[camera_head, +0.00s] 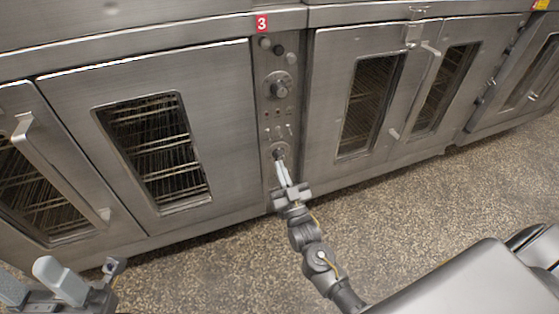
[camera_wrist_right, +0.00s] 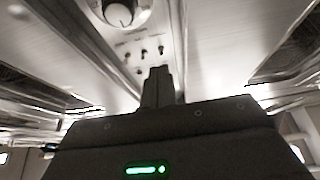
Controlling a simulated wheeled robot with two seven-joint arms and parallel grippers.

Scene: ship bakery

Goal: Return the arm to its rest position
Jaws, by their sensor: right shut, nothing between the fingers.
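My right gripper (camera_head: 281,168) reaches out over the floor to the oven control panel (camera_head: 270,115). Its fingers are together with nothing between them. The tips overlap the lowest knob (camera_head: 279,151) in the head view; whether they touch it I cannot tell. The right wrist view shows the closed fingers (camera_wrist_right: 158,85) pointing at the panel, below a large round dial (camera_wrist_right: 120,12) and several small switches. My left gripper (camera_head: 27,272) is at the bottom left corner, partly cut off. Its two pale fingers stand apart, with nothing seen between them.
Steel ovens line the wall. The left oven door (camera_head: 75,90) and right oven door (camera_head: 330,80) are shut, with protruding handles (camera_head: 60,165) and (camera_head: 425,85). A red sign with 3 (camera_head: 262,23) is above the panel. The speckled floor (camera_head: 210,270) is clear.

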